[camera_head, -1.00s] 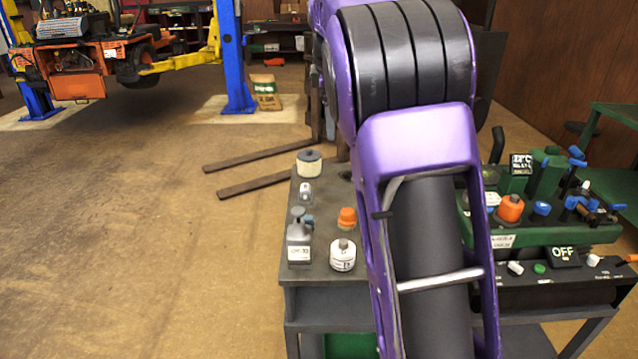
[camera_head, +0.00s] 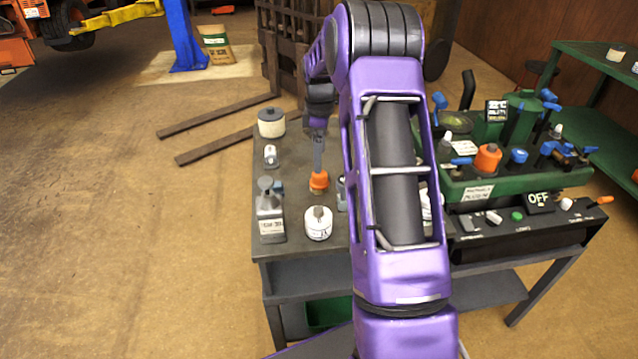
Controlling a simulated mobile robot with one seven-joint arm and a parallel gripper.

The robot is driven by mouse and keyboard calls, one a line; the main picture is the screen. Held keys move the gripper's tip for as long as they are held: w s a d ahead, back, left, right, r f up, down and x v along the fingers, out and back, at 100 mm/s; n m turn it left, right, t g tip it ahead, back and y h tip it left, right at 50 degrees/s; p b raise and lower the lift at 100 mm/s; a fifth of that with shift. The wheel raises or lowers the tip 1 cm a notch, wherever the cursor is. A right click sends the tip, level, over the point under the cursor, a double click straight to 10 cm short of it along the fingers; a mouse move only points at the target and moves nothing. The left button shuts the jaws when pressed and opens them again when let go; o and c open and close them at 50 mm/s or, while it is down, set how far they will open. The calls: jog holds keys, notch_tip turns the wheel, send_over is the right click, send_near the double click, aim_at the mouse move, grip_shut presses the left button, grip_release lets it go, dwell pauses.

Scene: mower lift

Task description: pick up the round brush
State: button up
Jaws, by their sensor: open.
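I cannot tell for certain which small item is the round brush. A squat cream cylinder with a dark top (camera_head: 271,123) stands at the back left of the grey bench (camera_head: 285,240). An orange-topped item (camera_head: 318,181) stands near the bench's middle. My gripper (camera_head: 318,166) points down just over the orange-topped item, with its wrist above. The jaws are open, seen nearly edge-on, so contact with that item cannot be told. My purple arm hides the bench's right part.
A grey labelled device (camera_head: 270,225), a white jar (camera_head: 318,224) and a small pale item (camera_head: 270,155) stand on the bench. A green tray (camera_head: 510,181) with tools is at right. Forklift tines (camera_head: 215,145) lie behind left. Floor at left is clear.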

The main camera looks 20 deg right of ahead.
aim_at(320, 177)
notch_tip(320, 177, down, 8)
jog(key=shift+f+b, duration=0.1)
jog(key=shift+b, duration=0.2)
jog(key=c, duration=1.5)
notch_tip(320, 177, up, 10)
jog(key=shift+r+p, duration=0.1)
jog(key=shift+p, duration=0.35)
